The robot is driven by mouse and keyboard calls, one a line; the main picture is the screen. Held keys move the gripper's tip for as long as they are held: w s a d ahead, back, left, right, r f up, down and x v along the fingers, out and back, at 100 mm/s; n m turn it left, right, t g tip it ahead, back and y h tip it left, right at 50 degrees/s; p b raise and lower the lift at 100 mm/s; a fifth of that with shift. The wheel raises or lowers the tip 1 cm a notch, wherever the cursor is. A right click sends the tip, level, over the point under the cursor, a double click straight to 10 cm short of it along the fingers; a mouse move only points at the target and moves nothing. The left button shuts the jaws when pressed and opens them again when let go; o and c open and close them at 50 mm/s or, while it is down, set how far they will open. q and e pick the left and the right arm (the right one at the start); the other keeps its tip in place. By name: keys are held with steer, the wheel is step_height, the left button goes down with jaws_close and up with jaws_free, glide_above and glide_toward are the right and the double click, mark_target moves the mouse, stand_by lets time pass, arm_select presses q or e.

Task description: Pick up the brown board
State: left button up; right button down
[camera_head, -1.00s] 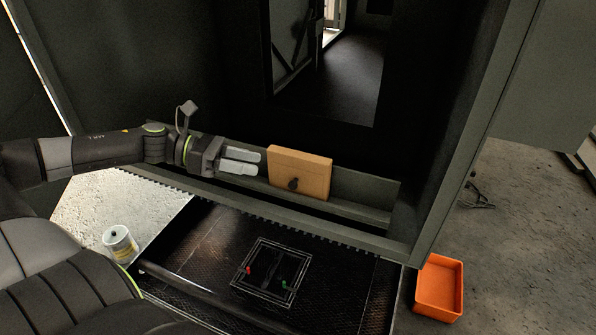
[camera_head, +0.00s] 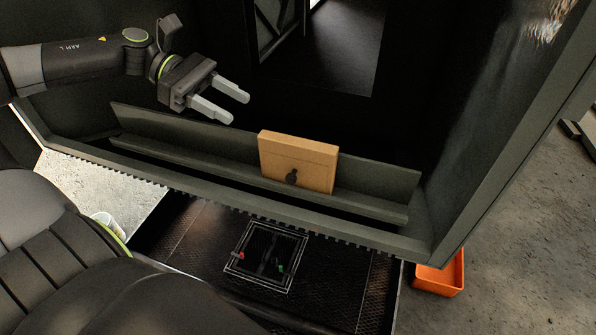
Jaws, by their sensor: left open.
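The brown board (camera_head: 312,163) stands nearly upright on a dark ledge inside the enclosure, near the middle of the head view. It has a dark round knob low on its front face. My left gripper (camera_head: 240,107) is open and empty, above and to the left of the board. Its two pale fingers point right and a little down, apart from the board. My right gripper is not in the view.
The dark ledge (camera_head: 190,151) runs across the enclosure behind its front sill. Below is a dark tray with a white-outlined square (camera_head: 240,268) holding small red and green parts. An orange bin (camera_head: 440,277) is at the lower right. A white can (camera_head: 108,222) is partly hidden by my body.

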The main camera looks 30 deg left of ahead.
mark_target(293, 140)
arm_select(q)
steer(key=x, duration=0.2)
steer(key=b+x, duration=0.1)
steer(key=x, duration=0.4)
steer(key=shift+w+f, duration=0.35)
steer(key=shift+w, duration=0.1)
steer(key=shift+d, duration=0.2)
steer(key=shift+p+x, duration=0.8)
steer(key=shift+x, duration=0.45)
steer(key=shift+p+x, duration=0.45)
steer(key=shift+x, duration=0.85)
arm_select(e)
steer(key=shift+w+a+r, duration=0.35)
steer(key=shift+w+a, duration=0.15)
arm_select(q)
steer(key=shift+a+f, duration=0.15)
steer(key=shift+f, duration=0.05)
jaws_close()
